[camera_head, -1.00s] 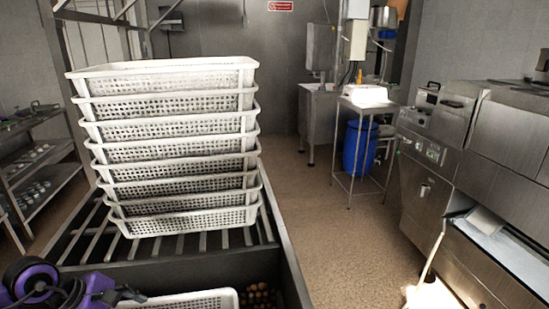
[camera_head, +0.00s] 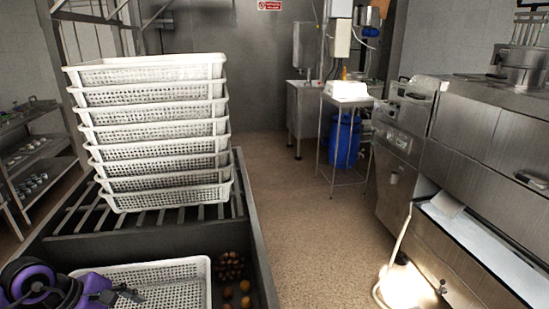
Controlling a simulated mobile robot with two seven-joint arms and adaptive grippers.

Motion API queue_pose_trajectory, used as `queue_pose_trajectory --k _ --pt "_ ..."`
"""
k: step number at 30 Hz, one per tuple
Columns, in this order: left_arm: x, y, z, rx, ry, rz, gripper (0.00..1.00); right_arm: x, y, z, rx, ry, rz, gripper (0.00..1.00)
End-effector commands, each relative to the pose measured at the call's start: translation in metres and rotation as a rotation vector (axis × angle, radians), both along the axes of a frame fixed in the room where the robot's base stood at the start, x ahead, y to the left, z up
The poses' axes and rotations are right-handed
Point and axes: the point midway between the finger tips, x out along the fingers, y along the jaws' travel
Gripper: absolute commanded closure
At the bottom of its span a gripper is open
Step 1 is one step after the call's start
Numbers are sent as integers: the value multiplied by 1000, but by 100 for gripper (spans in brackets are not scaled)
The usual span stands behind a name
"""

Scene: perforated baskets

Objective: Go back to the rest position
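My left arm shows purple at the bottom left of the head view. Its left gripper (camera_head: 128,295) is small and dark, at the left side of a white perforated basket (camera_head: 185,267) in the dark trough. I cannot tell if its fingers are apart or touch the basket. The basket's visible inside is empty. A tall stack of white perforated baskets (camera_head: 155,130) stands on the slatted rack behind. My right gripper is not in view.
Several round brown and orange items (camera_head: 229,266) lie in the trough right of the front basket. A steel machine (camera_head: 440,160) stands at right. A small steel table (camera_head: 347,100) with a blue barrel (camera_head: 346,142) is at the back. The brown floor (camera_head: 290,215) between is clear.

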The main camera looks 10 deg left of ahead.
Motion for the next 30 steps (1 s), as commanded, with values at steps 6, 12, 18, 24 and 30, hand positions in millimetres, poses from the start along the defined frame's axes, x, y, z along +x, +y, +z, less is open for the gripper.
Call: queue_pose_trajectory --k 6,12,18,24,30 --pt "-19 -80 -17 -503 89 281 25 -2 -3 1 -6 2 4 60" --pt "-24 -127 -13 -1125 268 762 25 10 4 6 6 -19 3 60" --pt "-41 -105 -59 -1868 598 1570 25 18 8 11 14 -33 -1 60" --pt "-122 -105 -170 1813 -753 -1870 25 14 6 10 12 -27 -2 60" --pt "-184 -145 -224 1344 -666 -1593 25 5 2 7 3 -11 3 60"
